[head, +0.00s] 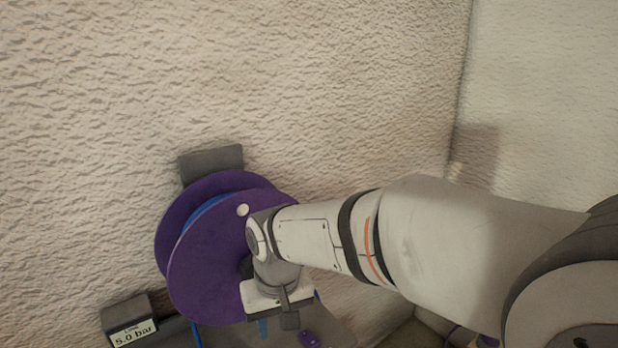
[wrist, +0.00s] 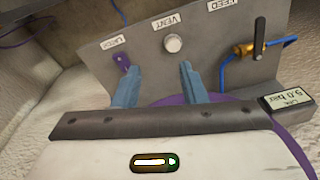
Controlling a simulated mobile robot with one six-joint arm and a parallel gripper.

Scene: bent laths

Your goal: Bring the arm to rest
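My gripper (wrist: 155,76) shows in the wrist view with two blue-grey fingers standing well apart. Nothing is between them. Behind the fingers is a grey panel (wrist: 205,55) with a white round knob (wrist: 173,43) under a VENT label. A small purple part (wrist: 123,62) is by the left finger; I cannot tell whether they touch. In the head view my arm reaches in from the right, in front of a purple reel (head: 210,270). The gripper end is low there, its fingers partly hidden by the wrist.
A brass valve (wrist: 243,49) with a dark handle and blue hose is at the panel's right, under a FEED label. A box reading 5.0 bar (head: 130,318) sits left of the reel. Rough walls (head: 330,80) meet in a corner; the space above the arm is clear.

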